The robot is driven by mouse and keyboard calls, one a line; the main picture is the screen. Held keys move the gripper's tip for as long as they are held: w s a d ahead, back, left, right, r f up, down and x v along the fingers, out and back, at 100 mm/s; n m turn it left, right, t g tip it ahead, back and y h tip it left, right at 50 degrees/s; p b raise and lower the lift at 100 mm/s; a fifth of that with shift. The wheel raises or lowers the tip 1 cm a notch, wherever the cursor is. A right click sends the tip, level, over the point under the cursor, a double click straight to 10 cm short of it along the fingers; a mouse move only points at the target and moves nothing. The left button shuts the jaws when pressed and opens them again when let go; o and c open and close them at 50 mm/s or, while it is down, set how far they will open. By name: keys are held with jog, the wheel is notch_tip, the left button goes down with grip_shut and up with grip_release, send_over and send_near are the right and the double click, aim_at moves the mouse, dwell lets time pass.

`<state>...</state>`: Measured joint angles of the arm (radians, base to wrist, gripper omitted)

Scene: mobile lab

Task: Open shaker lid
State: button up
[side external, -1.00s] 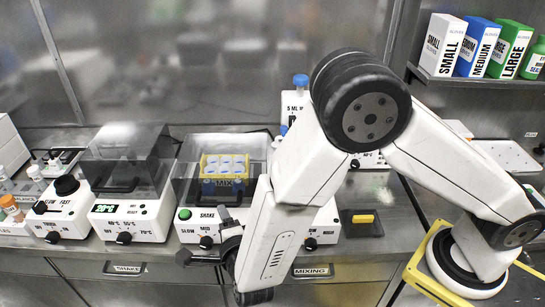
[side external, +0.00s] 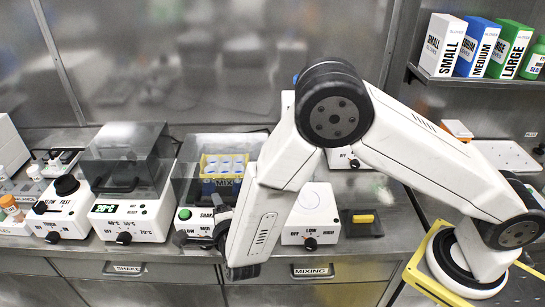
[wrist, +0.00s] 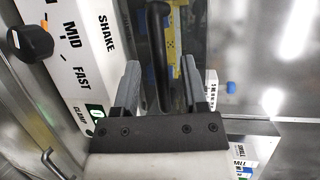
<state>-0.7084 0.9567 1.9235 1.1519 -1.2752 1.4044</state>
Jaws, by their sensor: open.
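The shaker (side external: 193,225) is a white box marked SHAKE with a green button. It also shows in the wrist view (wrist: 85,45). Its see-through lid (side external: 188,180) appears down over a yellow rack (side external: 209,164) of blue-capped tubes. The dark lid handle (wrist: 158,45) runs lengthwise in the wrist view. My gripper (wrist: 159,85) is open, with one grey finger on each side of the handle and gaps showing on both sides. In the side view my gripper (side external: 222,215) is at the shaker's front right, partly hidden by my wrist.
A heater with a dark clear lid (side external: 125,165) stands left of the shaker. A white device with a LOW/HIGH dial (side external: 311,215) stands close on the right, partly behind my arm. A dark pad with a yellow piece (side external: 362,218) lies further right. Boxes and a bottle fill the shelf (side external: 490,80).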

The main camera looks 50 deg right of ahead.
jog(key=shift+x, duration=0.85)
grip_shut()
dwell(0.9)
